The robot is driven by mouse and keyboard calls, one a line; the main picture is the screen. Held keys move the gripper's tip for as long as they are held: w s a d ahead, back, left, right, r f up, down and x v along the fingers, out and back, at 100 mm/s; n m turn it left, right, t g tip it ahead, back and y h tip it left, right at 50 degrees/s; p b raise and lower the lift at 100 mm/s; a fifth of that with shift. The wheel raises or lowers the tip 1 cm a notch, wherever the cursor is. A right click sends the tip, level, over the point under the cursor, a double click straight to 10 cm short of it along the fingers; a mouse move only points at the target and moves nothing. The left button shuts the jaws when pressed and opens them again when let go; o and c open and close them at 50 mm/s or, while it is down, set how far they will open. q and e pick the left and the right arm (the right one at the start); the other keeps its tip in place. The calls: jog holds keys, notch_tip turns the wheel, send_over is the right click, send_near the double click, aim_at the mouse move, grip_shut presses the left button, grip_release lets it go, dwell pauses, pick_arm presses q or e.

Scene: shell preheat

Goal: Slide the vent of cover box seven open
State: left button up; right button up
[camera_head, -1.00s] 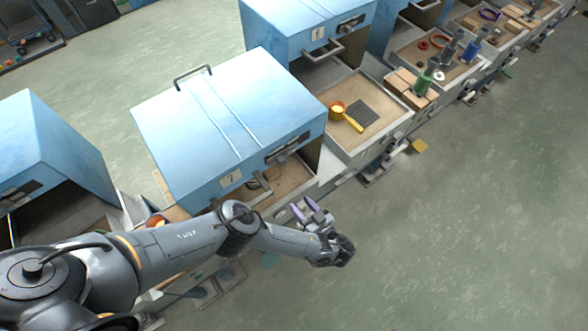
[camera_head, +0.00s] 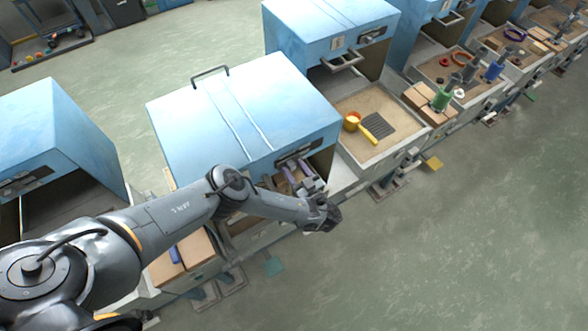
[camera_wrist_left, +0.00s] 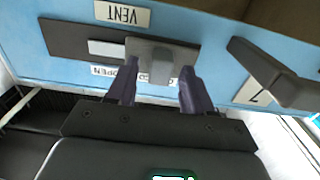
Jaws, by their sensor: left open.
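Cover box seven (camera_head: 240,105) is a pale blue box with a top handle. Its dark vent slot (camera_head: 298,151) is on the front face and also shows in the left wrist view (camera_wrist_left: 62,40), under an upside-down VENT label (camera_wrist_left: 122,14). The grey vent slider with its knob (camera_wrist_left: 165,58) sits at the right end of the slot in that view. An OPEN label (camera_wrist_left: 103,71) is at the left; another label is partly hidden behind the knob. My left gripper (camera_head: 298,172) is open at the vent, its purple fingers (camera_wrist_left: 158,88) on either side of the knob, not visibly closed on it.
A box handle (camera_wrist_left: 272,75) and a 7 label (camera_wrist_left: 256,92) are right of my fingers in the wrist view. Neighbouring blue boxes (camera_head: 330,28) stand along the bench. A tray (camera_head: 362,150) holds a yellow cup and a dark grid. Open floor (camera_head: 450,250) lies in front.

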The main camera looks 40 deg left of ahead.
pick_arm(q)
jog(key=shift+w+a, duration=0.1)
jog(key=shift+a, duration=0.25)
grip_shut()
